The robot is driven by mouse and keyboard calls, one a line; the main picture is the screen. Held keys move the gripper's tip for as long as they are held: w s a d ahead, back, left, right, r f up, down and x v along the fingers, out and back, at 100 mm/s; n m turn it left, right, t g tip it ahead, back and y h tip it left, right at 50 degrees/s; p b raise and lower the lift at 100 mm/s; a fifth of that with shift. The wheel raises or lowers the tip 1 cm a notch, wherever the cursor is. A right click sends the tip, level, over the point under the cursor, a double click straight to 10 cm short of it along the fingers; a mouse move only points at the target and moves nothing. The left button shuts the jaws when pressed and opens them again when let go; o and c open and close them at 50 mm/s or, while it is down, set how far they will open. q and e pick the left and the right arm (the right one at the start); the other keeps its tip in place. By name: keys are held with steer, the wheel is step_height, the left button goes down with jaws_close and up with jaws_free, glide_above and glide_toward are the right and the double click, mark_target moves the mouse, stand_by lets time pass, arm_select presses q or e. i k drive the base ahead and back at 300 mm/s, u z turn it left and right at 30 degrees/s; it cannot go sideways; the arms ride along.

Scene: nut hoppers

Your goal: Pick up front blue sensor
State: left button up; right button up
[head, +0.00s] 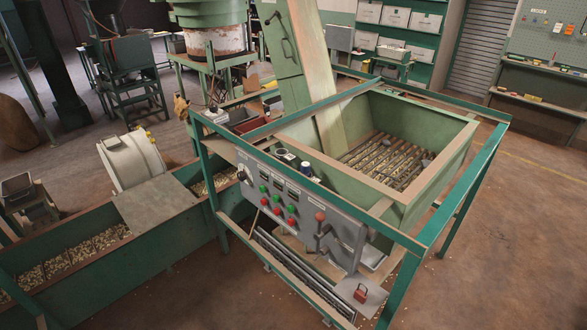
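A small dark blue cylinder with a pale top (305,167), which looks like a blue sensor, stands on the ledge behind the grey control panel (285,205). It is near the front left wall of the green hopper (398,185). Other small dark items (284,154) sit just left of it, too small to make out. I cannot tell whether a second blue sensor is among them. Neither of my grippers shows in the head view.
A green frame rail (330,196) runs in front of the ledge. A sloping green chute (305,75) enters the hopper, which has slats and nuts inside. A long green trough (85,265) with nuts lies at left. Brown floor (500,260) is clear at right.

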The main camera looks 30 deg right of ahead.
mark_target(306, 166)
steer(key=i, duration=2.25)
steer(key=z, duration=0.65)
